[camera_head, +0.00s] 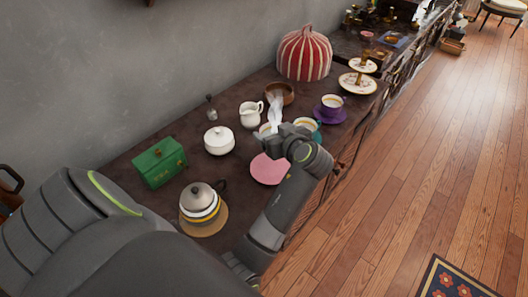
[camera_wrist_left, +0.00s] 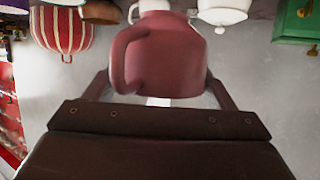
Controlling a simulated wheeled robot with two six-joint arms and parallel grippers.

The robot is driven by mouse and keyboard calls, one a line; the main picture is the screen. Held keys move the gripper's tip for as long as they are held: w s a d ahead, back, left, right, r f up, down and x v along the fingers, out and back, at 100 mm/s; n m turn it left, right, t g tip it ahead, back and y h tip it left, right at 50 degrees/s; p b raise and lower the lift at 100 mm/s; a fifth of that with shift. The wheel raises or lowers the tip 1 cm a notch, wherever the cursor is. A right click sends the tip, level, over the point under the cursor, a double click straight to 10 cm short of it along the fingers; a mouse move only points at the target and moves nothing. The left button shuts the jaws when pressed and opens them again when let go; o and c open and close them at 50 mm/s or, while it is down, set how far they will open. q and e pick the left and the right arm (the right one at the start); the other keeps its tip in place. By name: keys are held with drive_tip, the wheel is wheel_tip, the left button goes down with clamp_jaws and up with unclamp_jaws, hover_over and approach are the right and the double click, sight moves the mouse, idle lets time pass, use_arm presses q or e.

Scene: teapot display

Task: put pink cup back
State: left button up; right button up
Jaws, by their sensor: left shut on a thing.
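A pink cup (camera_wrist_left: 165,62) fills the middle of the left wrist view, its handle towards the left. My left gripper (camera_wrist_left: 158,92) is shut on it, with one finger on each side. In the head view my left gripper (camera_head: 278,131) is over the table beyond the pink saucer (camera_head: 268,169). The saucer is bare, and my arm covers its right edge. The gripper hides most of the held cup in the head view, and I cannot tell whether its base touches the table. My right gripper is not in view.
A white pitcher (camera_head: 250,114), white sugar bowl (camera_head: 219,140), green box (camera_head: 160,162) and striped teapot (camera_head: 201,203) stand to the left. A red-striped cozy (camera_head: 304,53) is behind.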

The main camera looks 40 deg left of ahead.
use_arm(q)
drive_tip(key=shift+w+a+f+n, duration=0.1)
drive_tip(key=shift+a+f+n, duration=0.3)
drive_tip(key=shift+a, duration=0.3)
wheel_tip(320, 180, down, 6)
drive_tip(key=shift+d+r+p, duration=0.15)
drive_tip(key=shift+p, duration=0.15)
drive_tip(key=shift+f, duration=1.8)
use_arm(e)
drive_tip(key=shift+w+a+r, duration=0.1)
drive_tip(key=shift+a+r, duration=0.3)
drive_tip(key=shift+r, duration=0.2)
use_arm(q)
drive_tip(key=shift+f, duration=0.15)
drive_tip(key=o, duration=1.2)
drive_tip(key=shift+o, duration=0.2)
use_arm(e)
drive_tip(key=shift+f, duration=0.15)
use_arm(q)
drive_tip(key=shift+r, duration=0.2)
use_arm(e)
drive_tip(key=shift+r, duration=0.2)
